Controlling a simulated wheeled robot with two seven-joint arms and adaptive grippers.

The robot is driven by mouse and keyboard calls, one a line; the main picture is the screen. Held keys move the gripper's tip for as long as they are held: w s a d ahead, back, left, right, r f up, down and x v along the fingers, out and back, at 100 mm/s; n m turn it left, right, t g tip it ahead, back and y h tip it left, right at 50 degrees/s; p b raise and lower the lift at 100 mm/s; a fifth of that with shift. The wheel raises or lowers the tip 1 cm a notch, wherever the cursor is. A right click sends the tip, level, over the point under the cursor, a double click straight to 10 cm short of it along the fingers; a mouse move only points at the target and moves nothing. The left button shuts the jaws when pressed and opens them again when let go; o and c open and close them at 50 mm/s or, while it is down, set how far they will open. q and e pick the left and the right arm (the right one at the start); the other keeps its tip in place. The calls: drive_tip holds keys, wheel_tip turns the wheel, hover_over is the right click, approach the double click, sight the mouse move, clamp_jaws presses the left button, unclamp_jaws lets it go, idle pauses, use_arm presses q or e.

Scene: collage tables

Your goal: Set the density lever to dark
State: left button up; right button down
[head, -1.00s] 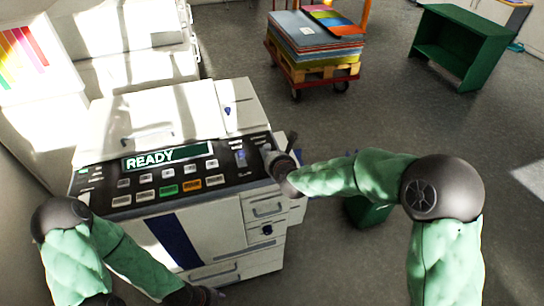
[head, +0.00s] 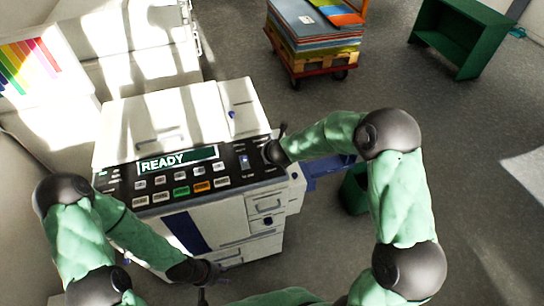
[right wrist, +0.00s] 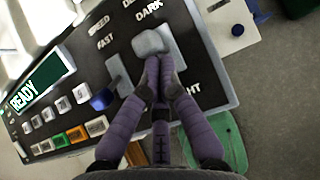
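The copier's control panel (head: 150,192) shows a READY display. In the right wrist view, the grey density lever knob (right wrist: 151,42) sits at the DARK end of its slot, just below the DARK label (right wrist: 148,9). My right gripper (right wrist: 161,78) has its two purple fingers drawn together, with the tips right against or just short of the knob's near side; contact is unclear. In the head view, my right gripper (head: 273,151) is over the panel's right end and hides the lever. My left gripper (head: 208,271) hangs low in front of the copier; its fingers are unclear.
Several buttons (head: 181,190) line the panel. A green bin (head: 355,188) stands right of the copier. A paper-loaded cart (head: 312,45) and a green shelf (head: 462,38) stand behind on open floor.

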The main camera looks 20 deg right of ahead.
drive_tip(key=shift+w+r+p, duration=0.3)
drive_tip(key=shift+w+p, duration=0.15)
drive_tip(key=shift+p, duration=0.6)
drive_tip(key=shift+w, duration=0.55)
drive_tip(key=shift+r+p, duration=0.1)
drive_tip(key=shift+p, duration=0.2)
drive_tip(key=shift+r+p, duration=0.6)
drive_tip(key=shift+r, duration=0.15)
drive_tip(key=shift+d, duration=0.1)
